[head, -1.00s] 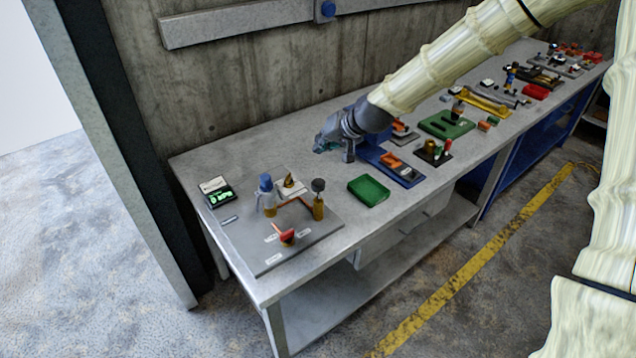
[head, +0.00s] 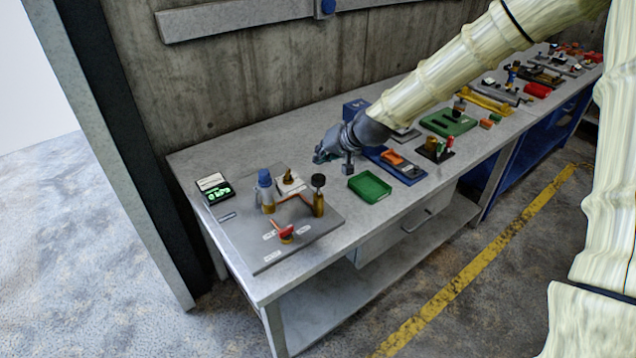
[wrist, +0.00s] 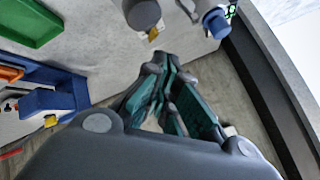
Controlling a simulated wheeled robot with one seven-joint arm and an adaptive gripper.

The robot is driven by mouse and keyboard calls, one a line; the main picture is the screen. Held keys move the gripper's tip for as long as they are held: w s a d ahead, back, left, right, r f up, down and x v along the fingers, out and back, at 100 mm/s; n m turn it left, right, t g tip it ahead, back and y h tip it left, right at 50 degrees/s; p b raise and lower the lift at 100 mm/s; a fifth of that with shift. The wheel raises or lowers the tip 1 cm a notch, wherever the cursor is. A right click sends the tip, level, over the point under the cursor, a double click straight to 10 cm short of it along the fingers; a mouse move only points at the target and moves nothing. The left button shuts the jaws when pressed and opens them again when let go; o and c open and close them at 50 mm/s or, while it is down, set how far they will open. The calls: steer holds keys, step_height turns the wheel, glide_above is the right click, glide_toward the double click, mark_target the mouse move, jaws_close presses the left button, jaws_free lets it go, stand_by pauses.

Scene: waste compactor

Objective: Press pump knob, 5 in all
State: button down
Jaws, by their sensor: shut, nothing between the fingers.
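A dark round knob (head: 318,181) stands on a brass post on the grey board (head: 262,258) at the near left of the bench; I take it to be the pump knob. A grey rounded top (wrist: 142,12), likely this knob, shows at the upper edge of the wrist view. A blue-capped brass part (head: 265,184) stands left of it and also shows in the wrist view (wrist: 215,22). A red-handled valve (head: 286,232) sits in front. My gripper (head: 320,155) is shut and empty, above the bench behind the knob and apart from it.
A small display with green digits (head: 219,191) lies left of the board. A white block with a brass fitting (head: 290,182) sits behind. A green tray (head: 370,187) and a blue-based fixture (head: 405,172) stand to the right. The concrete wall borders the back.

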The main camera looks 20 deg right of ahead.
mark_target(321, 175)
steer(key=shift+f+b, duration=0.75)
steer(key=shift+f, duration=0.85)
steer(key=shift+f, duration=0.1)
steer(key=shift+f, duration=0.3)
steer(key=shift+f+b, duration=1.5)
steer(key=shift+f, duration=0.45)
stand_by(2.7)
steer(key=shift+r, duration=0.15)
steer(key=shift+r+p, duration=1.5)
steer(key=shift+r, duration=0.75)
